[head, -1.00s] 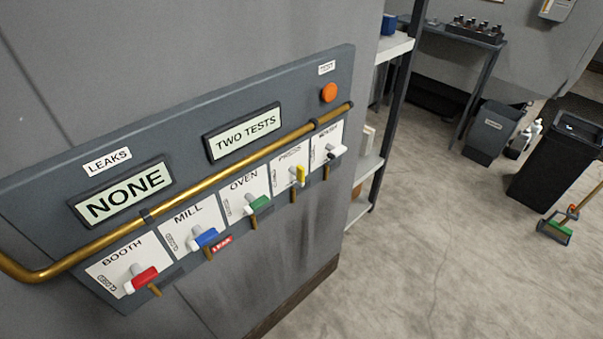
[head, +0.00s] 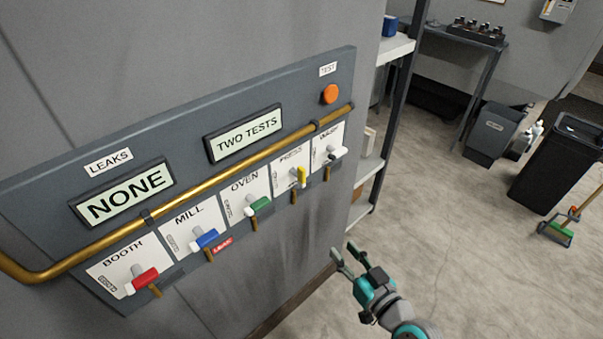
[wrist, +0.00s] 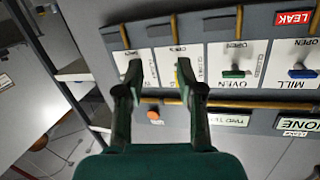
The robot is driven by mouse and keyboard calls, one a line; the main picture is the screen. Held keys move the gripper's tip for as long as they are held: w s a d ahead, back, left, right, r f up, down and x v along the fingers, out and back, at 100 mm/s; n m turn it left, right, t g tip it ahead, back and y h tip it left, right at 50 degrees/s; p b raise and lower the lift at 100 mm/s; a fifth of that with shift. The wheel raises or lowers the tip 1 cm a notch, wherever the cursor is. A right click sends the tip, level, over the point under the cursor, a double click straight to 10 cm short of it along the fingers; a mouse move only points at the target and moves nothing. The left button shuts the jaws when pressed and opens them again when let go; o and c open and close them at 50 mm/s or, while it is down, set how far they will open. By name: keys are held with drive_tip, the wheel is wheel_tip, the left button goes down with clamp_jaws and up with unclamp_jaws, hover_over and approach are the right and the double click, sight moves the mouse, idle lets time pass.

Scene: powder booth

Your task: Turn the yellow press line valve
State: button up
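The yellow press line valve (head: 302,177) is on the wall panel under the PRESS label, fourth from the left. Its handle stands upright, unlike the handles beside it, which lie across. In the wrist view the yellow handle (wrist: 178,76) is mostly hidden behind the right finger. My gripper (head: 345,252) is to the right of and below the valve in the head view, apart from the panel. In the wrist view my gripper (wrist: 159,68) is open and empty, with its fingers spread in front of the PRESS area.
A brass pipe (head: 215,179) runs above the valves. An orange button (head: 330,94) is at the upper right. A shelf rack (head: 398,48) stands right of the panel.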

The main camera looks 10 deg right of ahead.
sight(305, 176)
drive_tip(key=w+a+r+n+y, duration=0.2)
drive_tip(key=w+r+n+y, duration=0.3)
drive_tip(key=w+r, duration=0.45)
drive_tip(key=shift+g, duration=0.4)
drive_tip(key=x, duration=0.6)
drive_tip(key=r+x, duration=0.1)
drive_tip(key=x, duration=0.2)
drive_tip(key=shift+s+a+r, duration=0.1)
drive_tip(key=shift+s+a, duration=0.05)
drive_tip(key=shift+a, duration=0.3)
clamp_jaws()
